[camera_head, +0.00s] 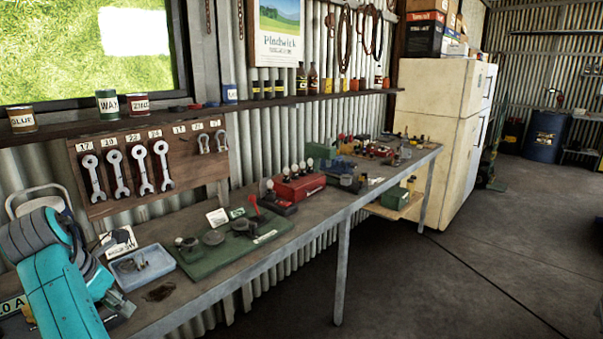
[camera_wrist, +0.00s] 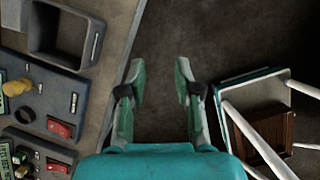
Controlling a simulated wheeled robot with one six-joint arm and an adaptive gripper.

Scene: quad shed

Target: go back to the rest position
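My gripper (camera_wrist: 160,82) shows in the wrist view with its two green fingers apart and nothing between them. It is open over dark floor, beside the edge of a bench that runs down the left. In the head view my teal arm is at the lower left, over the near end of the workbench (camera_head: 335,200); the gripper itself is not visible there.
The workbench carries a green mat (camera_head: 230,245), a light blue tray (camera_head: 142,266) and a red box (camera_head: 299,187). Wrenches hang on a wooden board (camera_head: 150,170). In the wrist view, grey panels (camera_wrist: 45,100) lie left and a white-framed object (camera_wrist: 265,115) stands right. Floor right of the bench is clear.

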